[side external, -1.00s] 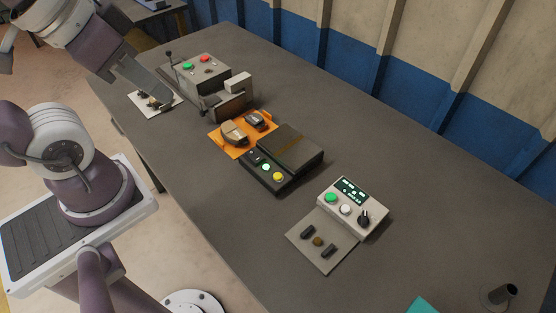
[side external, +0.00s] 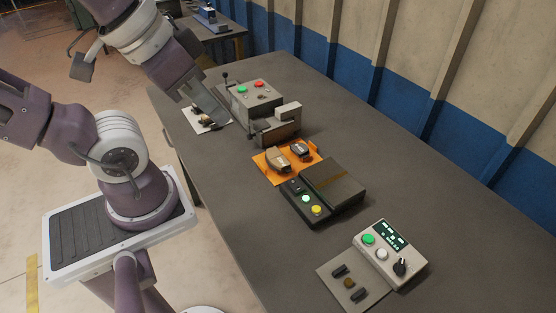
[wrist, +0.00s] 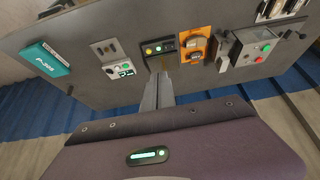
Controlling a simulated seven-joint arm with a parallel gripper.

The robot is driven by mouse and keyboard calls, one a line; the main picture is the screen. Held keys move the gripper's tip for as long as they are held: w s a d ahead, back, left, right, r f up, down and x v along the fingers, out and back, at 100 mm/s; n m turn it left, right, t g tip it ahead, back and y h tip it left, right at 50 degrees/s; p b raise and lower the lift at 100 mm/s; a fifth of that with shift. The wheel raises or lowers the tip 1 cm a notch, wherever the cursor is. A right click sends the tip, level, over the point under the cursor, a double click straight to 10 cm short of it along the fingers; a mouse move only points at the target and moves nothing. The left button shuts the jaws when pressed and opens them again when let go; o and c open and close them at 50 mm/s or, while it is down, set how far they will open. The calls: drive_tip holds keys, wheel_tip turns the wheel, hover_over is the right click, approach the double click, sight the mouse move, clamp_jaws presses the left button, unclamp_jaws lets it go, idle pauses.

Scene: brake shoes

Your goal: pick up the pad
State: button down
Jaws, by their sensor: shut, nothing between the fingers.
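An orange mat (side external: 262,163) lies mid-table with two pieces on it. One is a tan, curved block (side external: 277,157) and the other is a darker piece (side external: 300,149). I cannot tell which, if either, is the pad. The mat also shows in the wrist view (wrist: 207,33). My gripper (side external: 226,119) is at the far left of the table, over or beside a white plate (side external: 196,123) with small dark parts. In the wrist view the fingers (wrist: 157,93) are together and empty. My gripper is apart from the orange mat and partly hides the white plate.
A grey box with green and red buttons (side external: 254,95) and a metal block (side external: 277,127) stand between my gripper and the mat. A black button unit (side external: 308,207) is in front of the mat. A control box (side external: 391,252) stands near right. The table's right side is clear.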

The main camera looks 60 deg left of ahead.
drive_tip(key=c, duration=2.2)
unclamp_jaws()
drive_tip(key=c, duration=1)
unclamp_jaws()
drive_tip(key=shift+c, duration=0.2)
drive_tip(key=m+g, duration=0.6)
drive_tip(key=m, duration=1.3)
hover_over(275, 156)
wheel_tip(275, 156, down, 24)
drive_tip(key=shift+s+r, duration=0.1)
drive_tip(key=shift+m, duration=0.3)
wheel_tip(275, 156, down, 7)
